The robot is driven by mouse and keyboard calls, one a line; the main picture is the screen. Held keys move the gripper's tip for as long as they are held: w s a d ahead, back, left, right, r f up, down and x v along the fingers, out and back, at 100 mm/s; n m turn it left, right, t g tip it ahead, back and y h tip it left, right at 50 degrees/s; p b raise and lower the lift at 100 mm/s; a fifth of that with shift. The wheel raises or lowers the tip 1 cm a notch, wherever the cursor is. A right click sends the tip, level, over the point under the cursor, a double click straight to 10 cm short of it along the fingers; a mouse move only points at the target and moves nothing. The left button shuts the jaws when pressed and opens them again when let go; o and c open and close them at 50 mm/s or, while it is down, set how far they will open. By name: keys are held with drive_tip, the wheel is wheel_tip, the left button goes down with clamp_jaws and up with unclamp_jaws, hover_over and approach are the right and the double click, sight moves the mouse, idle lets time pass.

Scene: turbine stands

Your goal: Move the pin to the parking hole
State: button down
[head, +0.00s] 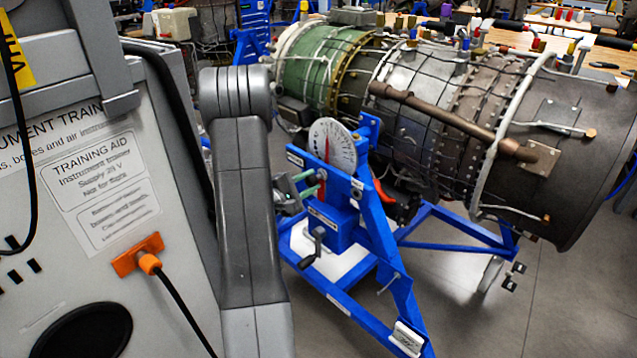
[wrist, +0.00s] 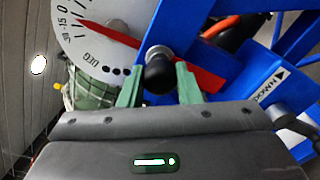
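The pin shows its black ball knob (wrist: 158,73) in the wrist view, in front of the blue plate beside the dial's red pointer (wrist: 200,82); its shaft is mostly hidden behind the knob. My gripper (wrist: 159,75) has one green finger on each side of the knob. The gaps are too small to tell whether the fingers touch it. In the head view, my gripper (head: 318,183) reaches the dial stand from the left, and the pin is not clear there. Several dark holes (wrist: 110,70) show below the DEG mark on the white dial (wrist: 95,35). I cannot tell which hole is the parking hole.
The blue stand (head: 375,235) carries the dial (head: 333,146) and a hand crank (head: 313,247). A turbine engine (head: 440,110) stands close behind it. A grey instrument trainer cabinet (head: 60,270) with an orange plug and cable is at the left. Clear floor (head: 560,310) lies at the lower right.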

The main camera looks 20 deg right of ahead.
drive_tip(key=shift+a, duration=0.1)
drive_tip(key=shift+s+a, duration=0.2)
drive_tip(key=shift+a, duration=0.1)
drive_tip(key=shift+a+b, duration=0.15)
drive_tip(key=shift+b, duration=0.15)
drive_tip(key=b+v, duration=0.3)
drive_tip(key=v, duration=0.4)
idle(0.9)
drive_tip(key=shift+s+a, duration=0.1)
drive_tip(key=shift+s, duration=0.05)
